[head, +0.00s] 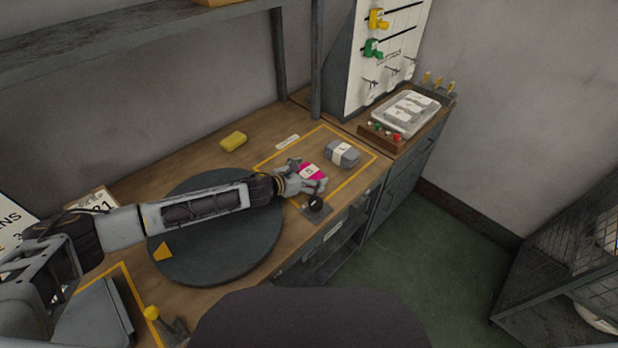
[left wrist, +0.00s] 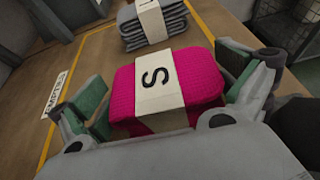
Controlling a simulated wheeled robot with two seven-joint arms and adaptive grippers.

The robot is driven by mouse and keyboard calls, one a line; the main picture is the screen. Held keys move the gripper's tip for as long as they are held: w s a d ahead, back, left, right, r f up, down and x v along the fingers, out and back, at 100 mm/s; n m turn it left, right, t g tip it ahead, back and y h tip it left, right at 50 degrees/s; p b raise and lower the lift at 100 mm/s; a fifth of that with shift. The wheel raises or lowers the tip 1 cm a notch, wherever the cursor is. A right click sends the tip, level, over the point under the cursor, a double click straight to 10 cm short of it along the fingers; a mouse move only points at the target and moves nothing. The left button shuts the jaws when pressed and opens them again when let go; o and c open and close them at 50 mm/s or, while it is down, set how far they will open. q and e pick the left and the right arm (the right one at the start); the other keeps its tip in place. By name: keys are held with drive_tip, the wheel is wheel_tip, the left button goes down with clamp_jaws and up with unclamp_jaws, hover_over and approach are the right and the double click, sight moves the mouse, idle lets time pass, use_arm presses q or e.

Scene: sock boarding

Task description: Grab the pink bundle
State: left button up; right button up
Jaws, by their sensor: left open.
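The pink bundle (head: 311,172) lies on the wooden bench inside a yellow outlined area, with a pale band marked S around it. It also shows large in the left wrist view (left wrist: 166,88). My left gripper (head: 300,177) is at the bundle. In the left wrist view its green-padded fingers (left wrist: 166,100) stand on both sides of the bundle, open. I cannot tell whether either finger touches it. My right gripper is not in view.
A grey banded bundle (head: 342,153) lies just beyond, also in the left wrist view (left wrist: 152,22). A dark round turntable (head: 215,262) is under my left arm. A yellow block (head: 233,142) lies farther back.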

sight(310, 170)
use_arm(q)
drive_tip(key=c, duration=0.8)
drive_tip(key=shift+r, duration=0.15)
drive_tip(key=shift+r, duration=1.15)
wheel_tip(310, 170, up, 5)
drive_tip(key=shift+f+p, duration=0.1)
drive_tip(key=shift+p, duration=0.6)
drive_tip(key=shift+r, duration=1.25)
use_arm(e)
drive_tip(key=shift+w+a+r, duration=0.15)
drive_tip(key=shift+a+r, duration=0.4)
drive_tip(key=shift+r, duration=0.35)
